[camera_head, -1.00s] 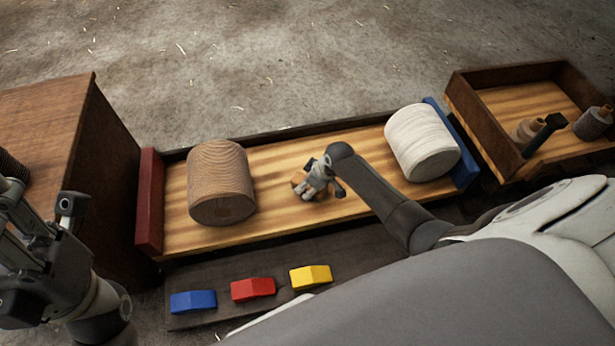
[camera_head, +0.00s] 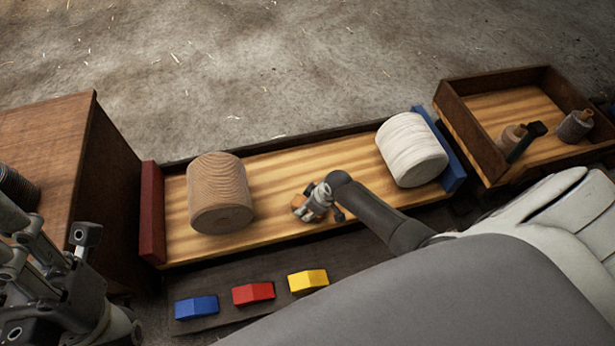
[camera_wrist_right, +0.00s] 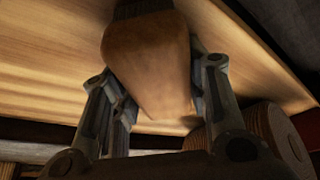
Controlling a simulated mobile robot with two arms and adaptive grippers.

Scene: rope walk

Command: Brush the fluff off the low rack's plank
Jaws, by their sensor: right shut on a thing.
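The low rack's plank (camera_head: 285,172) is a long striped wooden board between a red end (camera_head: 151,215) and a blue end (camera_head: 447,158). My right gripper (camera_head: 317,203) is over the middle of the plank, shut on a brush. The brush's brown wooden handle (camera_wrist_right: 150,60) shows between the fingers in the right wrist view, with a dark part at its top edge. I cannot make out any fluff on the plank; my gripper and arm hide part of it. My left gripper (camera_head: 75,270) is at the lower left, away from the rack; its fingertips are unclear.
A tan spool (camera_head: 220,193) stands on the plank's left part and a white spool (camera_head: 411,150) on its right. Blue, red (camera_head: 253,293) and yellow blocks lie on a dark strip in front. A wooden tray (camera_head: 480,145) with small bottles is at right, a brown cabinet (camera_head: 60,150) at left.

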